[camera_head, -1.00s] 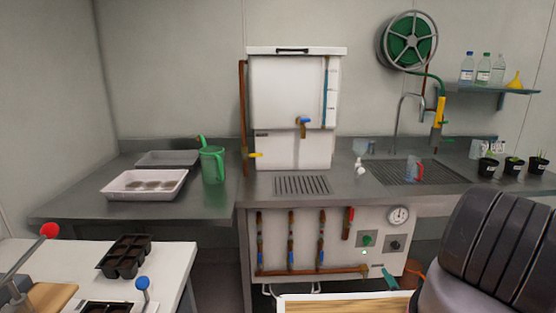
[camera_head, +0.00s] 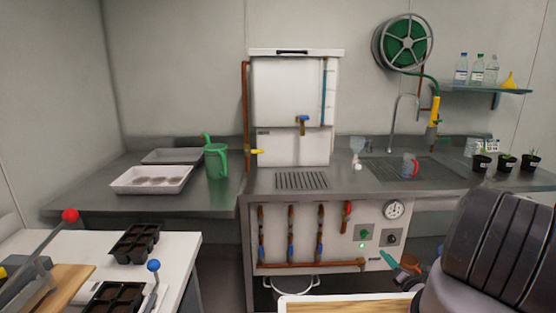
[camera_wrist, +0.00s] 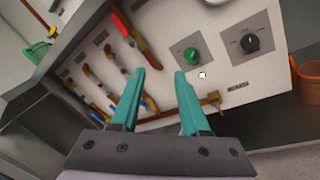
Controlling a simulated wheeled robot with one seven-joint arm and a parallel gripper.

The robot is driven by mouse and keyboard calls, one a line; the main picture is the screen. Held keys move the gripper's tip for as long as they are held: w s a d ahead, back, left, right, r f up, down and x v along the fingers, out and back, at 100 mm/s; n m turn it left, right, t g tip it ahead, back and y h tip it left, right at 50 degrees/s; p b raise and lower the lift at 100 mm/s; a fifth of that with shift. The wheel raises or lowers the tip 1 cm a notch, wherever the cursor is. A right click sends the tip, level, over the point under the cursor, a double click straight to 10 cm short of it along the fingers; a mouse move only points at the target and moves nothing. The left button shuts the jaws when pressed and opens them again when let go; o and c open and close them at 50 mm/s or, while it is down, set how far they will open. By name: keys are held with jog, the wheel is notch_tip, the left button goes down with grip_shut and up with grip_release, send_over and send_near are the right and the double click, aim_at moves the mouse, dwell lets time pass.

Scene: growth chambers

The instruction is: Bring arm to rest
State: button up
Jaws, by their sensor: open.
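My gripper shows in the wrist view (camera_wrist: 158,95) with its two teal fingers apart and nothing between them. Behind the fingers is the white panel (camera_wrist: 215,22) under the counter, with a green knob (camera_wrist: 191,57), a black knob (camera_wrist: 250,43) and coloured-handled pipes. In the head view a teal fingertip of my gripper (camera_head: 390,259) shows low at the right, in front of the panel's lower right part. My dark ribbed arm covers the lower right corner.
The steel counter (camera_head: 215,200) holds a white tray (camera_head: 150,190), a green watering can (camera_head: 216,162) and a white tank (camera_head: 290,100). A white bench (camera_head: 185,250) is at lower left. An orange bucket (camera_wrist: 308,85) stands right of the panel.

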jog(key=w+a+r+n+g+y, duration=0.25)
jog(key=r+n, duration=0.25)
jog(key=r, duration=0.4)
jog(key=w+a+r+n+g+y, duration=0.1)
jog(key=a+r+n+g+y, duration=0.4)
jog(key=r, duration=0.5)
jog(key=w+a+r+n+g+y, duration=0.1)
jog(key=a+r+n+g+y, duration=0.15)
jog(key=r+n, duration=0.5)
jog(key=s+a+r+n+g+h, duration=0.2)
jog(key=s+a+r+n+g, duration=0.15)
jog(key=r, duration=0.65)
jog(key=s+a+r+n+g+h, duration=0.1)
jog(key=s+a+r+n+g, duration=0.3)
jog(key=r, duration=0.5)
jog(key=s+r+n+t+h, duration=0.3)
jog(key=s+r+n, duration=0.3)
jog(key=s+r, duration=0.3)
jog(key=s+a+r+n+t+h, duration=0.1)
jog(key=s+r+n+t+h, duration=0.2)
jog(key=s+r, duration=0.6)
jog(key=shift+s+r+n+t+h, duration=0.3)
jog(key=shift+s+n+h, duration=1.25)
jog(key=shift+s, duration=2.55)
jog(key=shift+f, duration=0.1)
